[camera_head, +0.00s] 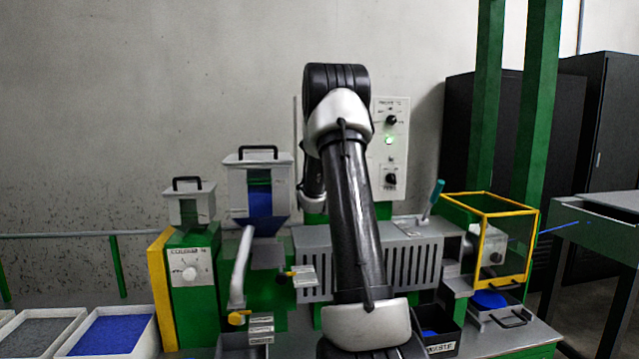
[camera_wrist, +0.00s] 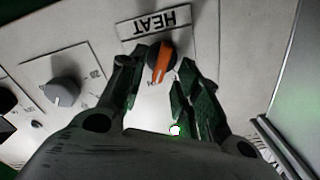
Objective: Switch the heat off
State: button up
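The heat knob (camera_wrist: 161,62), black with an orange pointer bar, sits below an upside-down HEAT label (camera_wrist: 162,22) in the wrist view. My gripper (camera_wrist: 156,70) is open, with one dark finger on each side of the knob. The fingertips are close to the knob; I cannot tell whether they touch it. The orange bar is tilted slightly from the picture's vertical. In the head view my arm hides the gripper and I cannot make out the heat knob.
A grey knob (camera_wrist: 65,91) is left of my gripper in the wrist view. In the head view, a control panel (camera_head: 403,150) stands right of my arm. A yellow-framed guard (camera_head: 528,240) is at right, a hopper (camera_head: 283,170) at left.

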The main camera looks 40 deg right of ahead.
jog(key=shift+x, duration=1)
grip_shut()
jog(key=n, duration=1.1)
jog(key=shift+w+a+n, duration=0.15)
jog(key=shift+a+n, duration=0.15)
